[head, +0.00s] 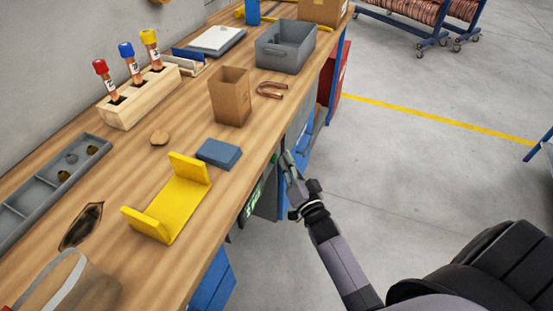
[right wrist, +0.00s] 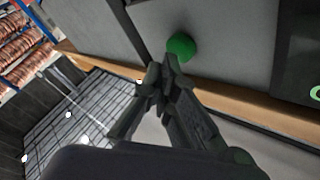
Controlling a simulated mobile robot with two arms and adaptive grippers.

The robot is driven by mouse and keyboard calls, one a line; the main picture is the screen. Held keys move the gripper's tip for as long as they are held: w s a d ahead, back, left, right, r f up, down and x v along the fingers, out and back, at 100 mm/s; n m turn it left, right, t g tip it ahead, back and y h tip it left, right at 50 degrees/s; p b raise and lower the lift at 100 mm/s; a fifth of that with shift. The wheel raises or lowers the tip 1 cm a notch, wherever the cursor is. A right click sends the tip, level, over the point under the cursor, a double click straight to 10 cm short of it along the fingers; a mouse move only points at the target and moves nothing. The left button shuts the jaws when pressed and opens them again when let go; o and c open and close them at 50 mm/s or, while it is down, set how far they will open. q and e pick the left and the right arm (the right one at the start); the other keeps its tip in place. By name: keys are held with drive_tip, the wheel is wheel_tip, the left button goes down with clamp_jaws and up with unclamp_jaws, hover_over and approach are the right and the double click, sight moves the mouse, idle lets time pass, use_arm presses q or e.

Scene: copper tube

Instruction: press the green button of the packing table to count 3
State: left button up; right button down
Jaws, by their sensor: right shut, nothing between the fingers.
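The green button (right wrist: 181,46) is a round knob on a grey panel in the right wrist view. In the head view only a small green spot (head: 274,158) shows at the packing table's front edge. My right gripper (head: 286,157) is shut and empty beside that edge. In the right wrist view its closed fingertips (right wrist: 161,76) are just short of the button, with no clear contact. A dark display (head: 254,201) with green digits hangs on the table's front; I cannot read the count. My left gripper is not in view.
The wooden tabletop (head: 205,211) holds a yellow bracket (head: 178,220), a blue block (head: 219,153), a cardboard box (head: 232,97), a copper bend (head: 271,91), a grey bin (head: 286,47) and a tube rack (head: 139,97). The floor (head: 420,150) to the right is clear.

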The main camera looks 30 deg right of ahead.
drive_tip(key=shift+w+a, duration=0.3)
drive_tip(key=shift+w, duration=0.05)
idle(0.7)
drive_tip(key=shift+s+d+p, duration=0.35)
drive_tip(key=shift+s+d, duration=0.25)
drive_tip(key=shift+s, duration=0.1)
drive_tip(key=s+d+p, duration=0.1)
drive_tip(key=s+d, duration=0.2)
drive_tip(key=shift+s+d, duration=0.15)
drive_tip(key=shift+s, duration=0.25)
idle(0.3)
idle(0.6)
